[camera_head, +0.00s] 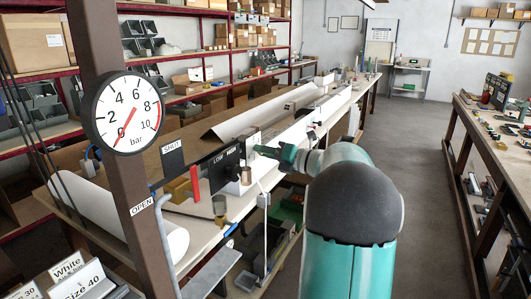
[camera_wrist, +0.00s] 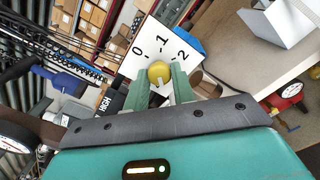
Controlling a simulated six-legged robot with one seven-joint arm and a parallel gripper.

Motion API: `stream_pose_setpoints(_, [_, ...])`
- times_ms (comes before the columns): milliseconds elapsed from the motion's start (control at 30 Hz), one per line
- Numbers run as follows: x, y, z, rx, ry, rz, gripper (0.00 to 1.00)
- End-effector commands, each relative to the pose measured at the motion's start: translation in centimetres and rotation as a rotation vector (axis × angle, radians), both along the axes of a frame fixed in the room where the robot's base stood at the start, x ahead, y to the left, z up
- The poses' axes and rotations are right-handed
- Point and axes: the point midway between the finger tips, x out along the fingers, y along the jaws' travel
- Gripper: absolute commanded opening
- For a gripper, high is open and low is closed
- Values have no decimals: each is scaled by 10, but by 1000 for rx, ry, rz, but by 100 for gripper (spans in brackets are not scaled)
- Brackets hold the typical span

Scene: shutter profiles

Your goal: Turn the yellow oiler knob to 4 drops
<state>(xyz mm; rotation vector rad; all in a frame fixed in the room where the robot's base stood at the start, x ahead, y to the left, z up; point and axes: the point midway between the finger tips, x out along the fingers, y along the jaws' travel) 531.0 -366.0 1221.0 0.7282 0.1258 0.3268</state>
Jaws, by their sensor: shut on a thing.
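In the wrist view the yellow oiler knob (camera_wrist: 159,71) sits between the two green fingers of my gripper (camera_wrist: 160,83), which is shut on it. A white dial card (camera_wrist: 150,38) stands behind the knob, with the marks 0, 1 and 2 readable; no 4 shows in view. A small pale mark shows on the near side of the knob, partly between the fingers. In the head view my gripper (camera_head: 270,152) reaches left to the small fittings on the bench, by a small white card (camera_head: 253,138). I cannot make out the knob there.
A pressure gauge (camera_head: 126,112) on a brown post stands at the left, its red needle pointing to the lower left. The floor aisle (camera_head: 425,150) on the right is clear.

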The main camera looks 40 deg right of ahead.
Motion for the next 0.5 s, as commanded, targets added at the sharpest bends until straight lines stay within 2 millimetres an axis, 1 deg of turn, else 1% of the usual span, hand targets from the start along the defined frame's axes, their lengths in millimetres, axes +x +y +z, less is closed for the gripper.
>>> stream_pose_setpoints(200, [-1,-1,0,155,57,-2,2])
stream_pose_setpoints(500, [-1,0,0,279,101,-1,2])
